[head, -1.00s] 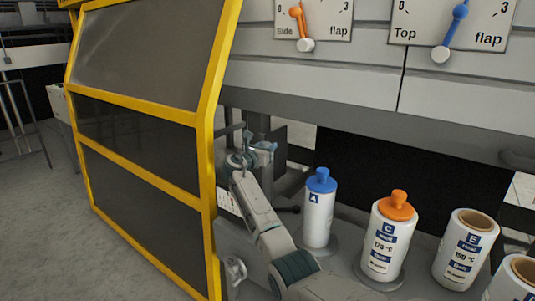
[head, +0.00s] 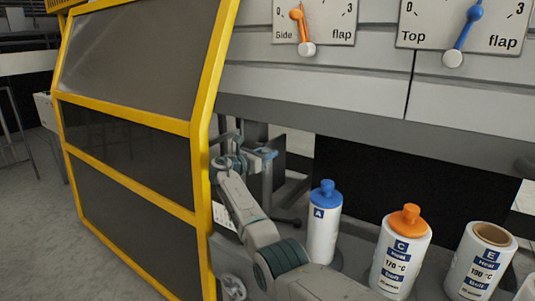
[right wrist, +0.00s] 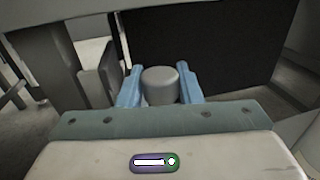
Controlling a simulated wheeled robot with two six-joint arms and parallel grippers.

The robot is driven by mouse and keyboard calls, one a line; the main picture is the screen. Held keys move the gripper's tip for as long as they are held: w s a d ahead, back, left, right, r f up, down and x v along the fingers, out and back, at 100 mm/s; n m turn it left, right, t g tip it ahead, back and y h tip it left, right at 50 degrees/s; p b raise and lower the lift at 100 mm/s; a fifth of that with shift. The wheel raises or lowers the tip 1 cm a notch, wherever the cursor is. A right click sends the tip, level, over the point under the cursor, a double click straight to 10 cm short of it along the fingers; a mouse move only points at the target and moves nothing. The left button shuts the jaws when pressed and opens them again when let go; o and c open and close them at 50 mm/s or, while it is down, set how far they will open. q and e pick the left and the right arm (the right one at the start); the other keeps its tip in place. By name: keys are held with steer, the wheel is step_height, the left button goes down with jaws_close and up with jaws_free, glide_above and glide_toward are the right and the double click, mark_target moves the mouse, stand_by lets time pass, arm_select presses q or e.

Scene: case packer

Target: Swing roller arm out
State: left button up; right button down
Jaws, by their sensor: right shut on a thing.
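My right gripper (head: 264,155) reaches into the dark opening of the machine, just right of the yellow-framed guard. In the right wrist view its two blue fingers stand either side of a grey upright cylinder (right wrist: 160,86), and the gripper (right wrist: 161,90) is shut on it. The cylinder looks like the end or grip of the roller arm. The rest of the roller arm cannot be told apart from the grey posts around it. In the head view the cylinder is too small and covered to make out. My left gripper is not in view.
The yellow-framed guard (head: 127,117) stands close left of my right arm. Side flap (head: 335,20) and top flap (head: 490,30) dials hang above.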

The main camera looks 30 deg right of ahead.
steer(key=shift+r, duration=0.1)
steer(key=c, duration=1.3)
jaws_free()
steer(key=shift+o, duration=1.2)
steer(key=shift+w+d, duration=0.1)
steer(key=v, duration=1)
steer(key=shift+a, duration=0.4)
